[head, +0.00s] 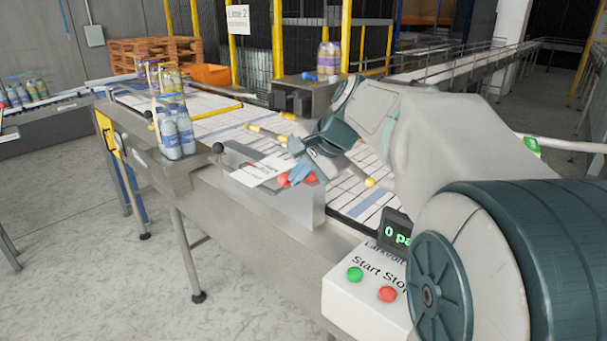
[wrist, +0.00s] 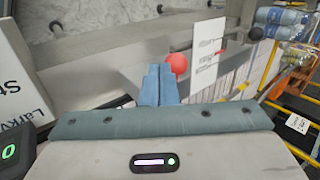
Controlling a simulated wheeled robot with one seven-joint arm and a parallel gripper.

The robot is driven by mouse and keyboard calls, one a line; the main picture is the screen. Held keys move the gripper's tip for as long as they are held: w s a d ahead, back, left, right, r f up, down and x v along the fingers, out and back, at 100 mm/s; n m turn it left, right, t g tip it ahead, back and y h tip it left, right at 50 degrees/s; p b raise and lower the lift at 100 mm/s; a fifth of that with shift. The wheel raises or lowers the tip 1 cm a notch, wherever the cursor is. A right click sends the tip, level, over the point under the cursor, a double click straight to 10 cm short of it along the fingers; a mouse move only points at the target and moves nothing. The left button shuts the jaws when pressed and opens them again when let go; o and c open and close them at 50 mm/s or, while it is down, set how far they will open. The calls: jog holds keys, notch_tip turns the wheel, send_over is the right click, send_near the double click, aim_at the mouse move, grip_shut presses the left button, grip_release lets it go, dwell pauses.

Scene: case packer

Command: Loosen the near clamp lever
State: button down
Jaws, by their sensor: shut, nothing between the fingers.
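A red ball knob (head: 284,180), apparently a clamp lever's end, shows at the metal side plate of the conveyor. In the wrist view a red ball (wrist: 178,62) lies just beyond my closed fingertips; I cannot tell if they touch it. My gripper (head: 297,173) is shut and empty, its blue fingers pointing down beside the red knob; the fingers also show in the wrist view (wrist: 160,72). A second patch of red (head: 310,178) is partly hidden by my fingers. A black ball knob (head: 218,147) stands farther left along the rail. The lever shafts are largely hidden.
A white printed card (head: 262,170) stands beside the red knob. Shrink-wrapped bottles (head: 178,137) stand at the conveyor's left. A control box (head: 350,292) with green and red buttons is at the near right. A yellow ball-ended rod (head: 370,183) reaches over the conveyor.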

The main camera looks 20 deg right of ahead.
jog(key=s+a+v, duration=0.1)
jog(key=v, duration=1)
jog(key=shift+s+b, duration=0.45)
